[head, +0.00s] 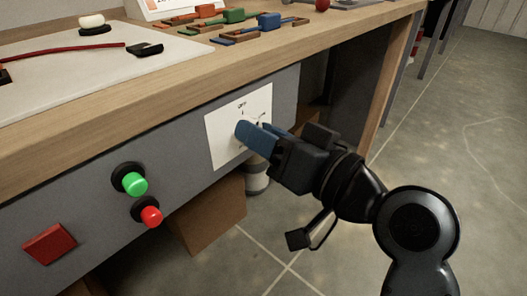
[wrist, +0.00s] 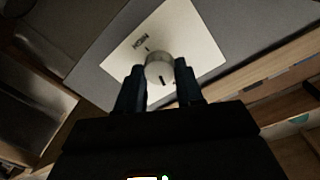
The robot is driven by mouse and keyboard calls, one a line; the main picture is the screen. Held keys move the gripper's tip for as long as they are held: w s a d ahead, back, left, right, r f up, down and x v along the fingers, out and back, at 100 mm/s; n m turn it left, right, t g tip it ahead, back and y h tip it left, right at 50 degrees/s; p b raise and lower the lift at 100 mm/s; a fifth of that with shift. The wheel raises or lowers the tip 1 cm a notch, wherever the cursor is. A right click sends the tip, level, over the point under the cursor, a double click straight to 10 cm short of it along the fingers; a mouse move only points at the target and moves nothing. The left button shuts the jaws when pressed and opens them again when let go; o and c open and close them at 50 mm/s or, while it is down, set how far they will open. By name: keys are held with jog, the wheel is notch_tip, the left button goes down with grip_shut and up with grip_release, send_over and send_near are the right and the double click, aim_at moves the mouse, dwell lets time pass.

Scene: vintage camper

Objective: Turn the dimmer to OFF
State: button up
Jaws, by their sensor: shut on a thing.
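The dimmer is a round pale knob (wrist: 159,66) with a dark mark on its face, on a white plate. The plate (head: 222,145) is on the grey front panel under the worktop, and the word OFF shows near its top. In the wrist view the plate (wrist: 190,28) shows a label that looks like HIGH beside the knob. My gripper (head: 247,133) is at the plate, its blue fingers hiding the knob in the head view. In the wrist view my gripper (wrist: 157,75) has one finger on each side of the knob, shut on it.
A green button (head: 134,184), a red button (head: 151,216) and a red square (head: 49,244) are on the panel, left of the plate. The worktop (head: 180,75) overhangs above, with several coloured pieces on it. A brown box (head: 210,215) stands below. Open floor lies to the right.

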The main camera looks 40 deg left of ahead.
jog(key=shift+f+n+b, duration=0.2)
jog(key=shift+n+b, duration=1.5)
jog(key=o, duration=1)
jog(key=shift+r, duration=0.15)
jog(key=shift+o, duration=0.2)
jog(key=shift+d, duration=0.1)
jog(key=s+d+p, duration=0.1)
jog(key=d, duration=0.6)
jog(key=shift+d, duration=0.25)
